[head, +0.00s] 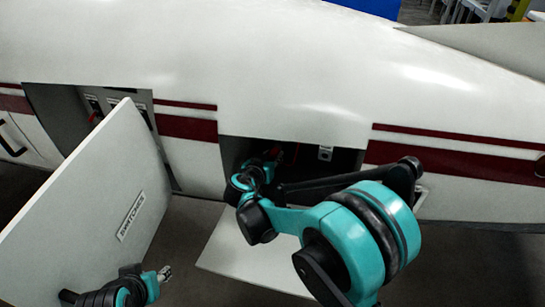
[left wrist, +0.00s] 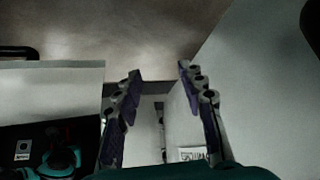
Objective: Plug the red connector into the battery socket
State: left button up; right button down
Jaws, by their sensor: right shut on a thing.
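My right gripper (head: 270,158) is inside the dark bay (head: 345,160) in the white fuselage. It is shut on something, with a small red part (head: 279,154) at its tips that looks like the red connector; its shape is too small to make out. A small pale plate (head: 325,153) with a dark mark is on the bay's back, right of the gripper. I cannot make out the battery socket itself. My left gripper (head: 165,273) is low at the left, outside the fuselage. In the left wrist view, the left gripper (left wrist: 160,76) is open and empty.
A large open door panel (head: 90,190) labelled SWITCHES stands in front of another bay at the left, beside my left gripper. A lowered white hatch (head: 240,262) lies below the right bay. My right arm crosses this bay's front. Bare floor (head: 470,260) is at the lower right.

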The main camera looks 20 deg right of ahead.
aim_at(272, 156)
jog(key=shift+w+d+r, duration=0.15)
jog(key=shift+w+r, duration=0.1)
jog(key=shift+r, duration=0.05)
jog(key=c, duration=1.3)
grip_release()
jog(key=shift+o, duration=0.9)
jog(key=shift+w+d+f, duration=0.2)
jog(key=shift+w+f, duration=0.1)
pick_arm(q)
jog(key=shift+w+d+f, duration=0.1)
jog(key=shift+w, duration=0.05)
pick_arm(e)
jog(key=shift+o, duration=0.8)
jog(key=shift+s+a, duration=0.1)
jog(key=shift+s, duration=0.1)
jog(key=shift+p+v, duration=0.9)
jog(key=shift+v, duration=2.65)
pick_arm(q)
jog(key=shift+r, duration=0.95)
